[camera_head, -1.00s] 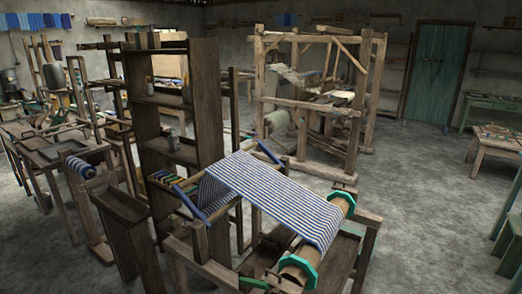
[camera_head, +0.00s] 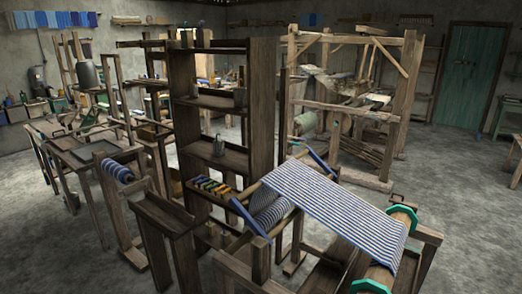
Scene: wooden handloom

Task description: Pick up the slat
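Neither of my grippers is in view. No single piece stands out clearly as the slat. The small loom holds a blue-and-white striped cloth (camera_head: 335,208) stretched down to a roller with green end rings (camera_head: 404,216). A thin blue bar (camera_head: 250,218) stands tilted at the loom's left side, and another blue bar (camera_head: 320,160) shows behind the cloth's upper edge. I cannot tell whether either bar is the slat.
A tall dark wooden shelf (camera_head: 263,110) with coloured spools (camera_head: 212,187) stands behind the small loom. A large timber loom (camera_head: 300,92) is at the back. Benches and frames crowd the left. Grey floor (camera_head: 455,185) is open at the right, before a green door (camera_head: 468,75).

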